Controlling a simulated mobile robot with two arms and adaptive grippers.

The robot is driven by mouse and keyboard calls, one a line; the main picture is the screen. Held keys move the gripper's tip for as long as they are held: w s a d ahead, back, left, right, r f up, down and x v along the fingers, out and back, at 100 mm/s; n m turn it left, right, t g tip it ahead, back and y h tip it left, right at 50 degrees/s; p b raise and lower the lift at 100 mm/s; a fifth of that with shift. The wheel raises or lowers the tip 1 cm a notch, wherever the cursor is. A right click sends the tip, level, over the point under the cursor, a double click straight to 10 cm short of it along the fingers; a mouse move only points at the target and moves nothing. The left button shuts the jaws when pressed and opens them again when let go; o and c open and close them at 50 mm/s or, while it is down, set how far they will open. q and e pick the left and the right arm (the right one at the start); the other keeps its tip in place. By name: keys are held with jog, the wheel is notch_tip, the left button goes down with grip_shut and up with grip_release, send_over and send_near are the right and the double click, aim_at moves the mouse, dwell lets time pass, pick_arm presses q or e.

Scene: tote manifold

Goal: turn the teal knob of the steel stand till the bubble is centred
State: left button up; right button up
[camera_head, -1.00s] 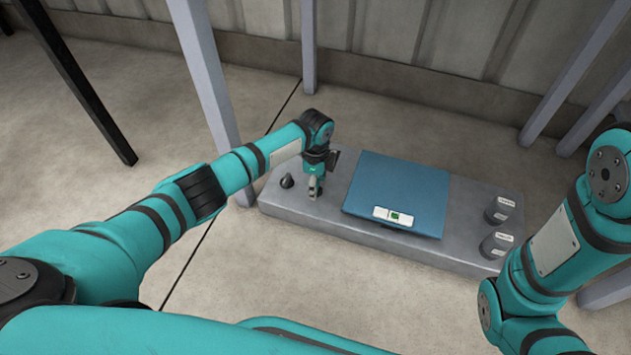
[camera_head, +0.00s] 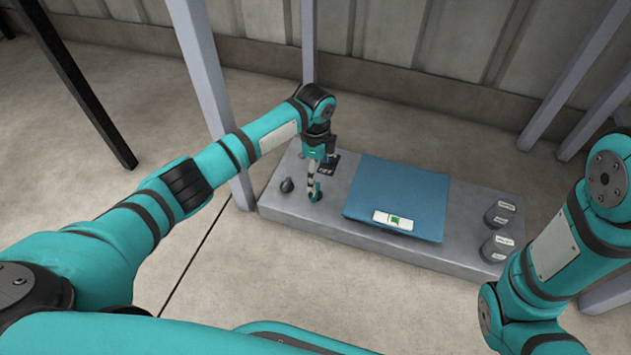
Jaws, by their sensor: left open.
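A blue plate (camera_head: 395,190) lies on the stand to the right. Its front edge carries a white level (camera_head: 380,216) with a green vial; the bubble's exact place is too small to tell. My right gripper is out of view.
A dark knob (camera_head: 287,185) stands left of the teal one. Two labelled grey cylinders (camera_head: 498,213) (camera_head: 495,248) stand at the stand's right end. A grey post (camera_head: 212,100) rises behind my left arm. The floor in front is clear.

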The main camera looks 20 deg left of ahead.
pick_arm(q)
notch_tip(320, 180, up, 4)
jog(key=shift+r, duration=0.15)
dwell(0.9)
